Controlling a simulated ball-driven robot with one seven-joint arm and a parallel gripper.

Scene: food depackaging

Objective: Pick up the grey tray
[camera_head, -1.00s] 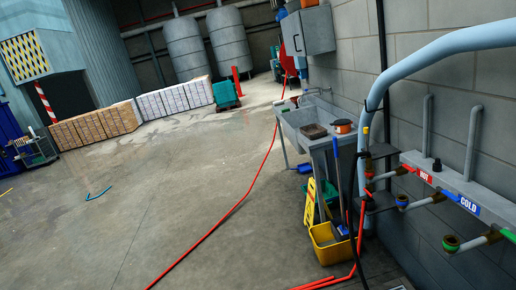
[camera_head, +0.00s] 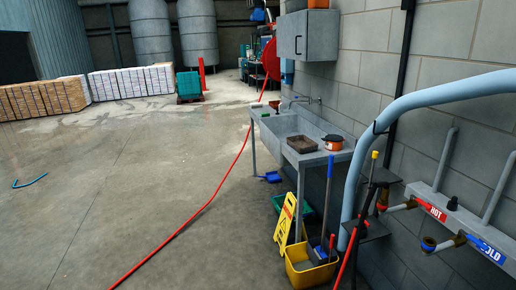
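A small, shallow, dark grey-brown tray (camera_head: 302,144) lies on the flat top of the metal sink unit (camera_head: 318,157), right of the basin. It is the only thing here that looks like the tray; its colour is hard to tell at this distance. An orange pot with a dark top (camera_head: 333,142) stands close to its right. My gripper does not show in this view, and nothing of mine touches the tray.
A yellow mop bucket (camera_head: 308,272), a yellow wet-floor sign (camera_head: 285,222) and upright handles stand before the sink. A thick pale-blue pipe (camera_head: 362,185) rises at the right by the wall. A red hose (camera_head: 208,203) crosses the floor. Open floor lies to the left.

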